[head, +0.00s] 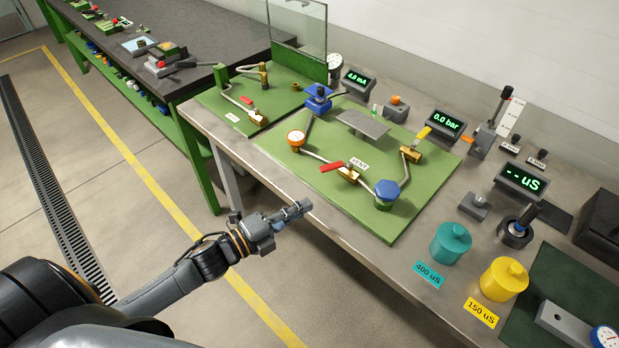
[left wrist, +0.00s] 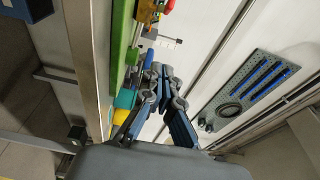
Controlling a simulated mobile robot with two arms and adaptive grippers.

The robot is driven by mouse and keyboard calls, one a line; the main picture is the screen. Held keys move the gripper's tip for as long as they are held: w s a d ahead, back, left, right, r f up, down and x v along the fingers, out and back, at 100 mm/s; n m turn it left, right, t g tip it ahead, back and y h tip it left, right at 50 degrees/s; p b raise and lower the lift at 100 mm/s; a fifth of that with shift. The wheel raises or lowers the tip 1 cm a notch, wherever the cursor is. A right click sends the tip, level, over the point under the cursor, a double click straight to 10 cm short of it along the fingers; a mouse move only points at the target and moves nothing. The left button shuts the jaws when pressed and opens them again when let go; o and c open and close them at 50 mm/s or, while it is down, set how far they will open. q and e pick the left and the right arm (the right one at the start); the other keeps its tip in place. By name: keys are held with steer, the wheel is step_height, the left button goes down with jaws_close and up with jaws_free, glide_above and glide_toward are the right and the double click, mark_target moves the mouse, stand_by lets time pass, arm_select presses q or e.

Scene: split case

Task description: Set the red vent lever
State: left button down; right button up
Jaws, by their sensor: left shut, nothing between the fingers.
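The red vent lever (head: 331,165) is on a brass valve (head: 348,174) near the front edge of the large green board (head: 330,205), beside a white tag reading VENT (head: 359,163). The lever points left in the head view. My left gripper (head: 305,206) is shut and empty, in front of the bench edge and apart from the lever. Its closed fingers also show in the left wrist view (left wrist: 157,72), with the green board edge (left wrist: 122,35) beside them. My right gripper is not in view.
Another red lever (head: 247,101) is on the smaller green board to the left. Teal (head: 450,243) and yellow (head: 504,280) jars stand to the right. Floor in front is clear.

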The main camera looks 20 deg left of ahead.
mark_target(337, 167)
arm_select(q)
steer(key=p+x, duration=0.2)
steer(key=x, duration=0.7)
steer(key=shift+r, duration=0.15)
steer(key=w, duration=0.1)
steer(key=w+a+p, duration=0.1)
steer(key=shift+w+a, duration=0.3)
steer(key=shift+w, duration=0.05)
steer(key=shift+w+a+f+p, duration=0.2)
steer(key=shift+w+a+p, duration=0.15)
steer(key=shift+a, duration=0.1)
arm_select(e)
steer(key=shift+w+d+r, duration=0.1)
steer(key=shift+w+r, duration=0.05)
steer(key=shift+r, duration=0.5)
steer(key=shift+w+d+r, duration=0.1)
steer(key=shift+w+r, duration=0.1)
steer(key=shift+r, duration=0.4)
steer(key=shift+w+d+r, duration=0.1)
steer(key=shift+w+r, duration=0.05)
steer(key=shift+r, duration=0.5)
arm_select(q)
steer(key=shift+a, duration=0.1)
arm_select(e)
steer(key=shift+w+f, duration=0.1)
